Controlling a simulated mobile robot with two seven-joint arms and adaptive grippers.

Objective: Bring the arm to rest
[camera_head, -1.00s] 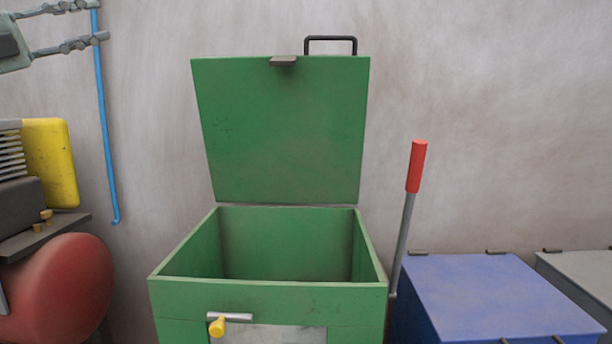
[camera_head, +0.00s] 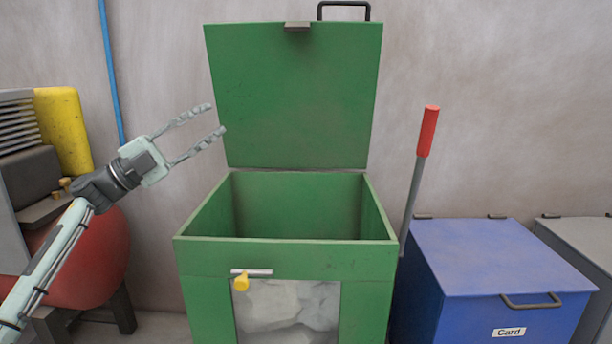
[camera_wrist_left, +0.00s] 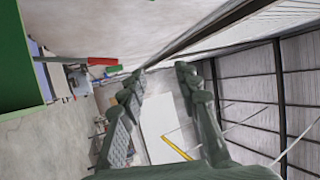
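My left gripper (camera_head: 217,118) is open and empty in the head view, its two fingers spread apart, pointing up and right. It is in front of the left edge of the raised lid in the picture. It also shows open in the left wrist view (camera_wrist_left: 155,85), with nothing between the fingers. The green bagger (camera_head: 285,257) stands with its lid (camera_head: 295,95) raised against the wall. A yellow-knobbed latch (camera_head: 241,281) and a window with pale contents are on its front. My right gripper is not in view.
A lever with a red grip (camera_head: 428,131) stands at the bagger's right side. A blue bin labelled Card (camera_head: 490,258) and a grey bin (camera_head: 585,240) are further right. A red tank machine (camera_head: 100,255) stands at left, near my left arm. A blue pipe (camera_head: 110,70) runs down the wall.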

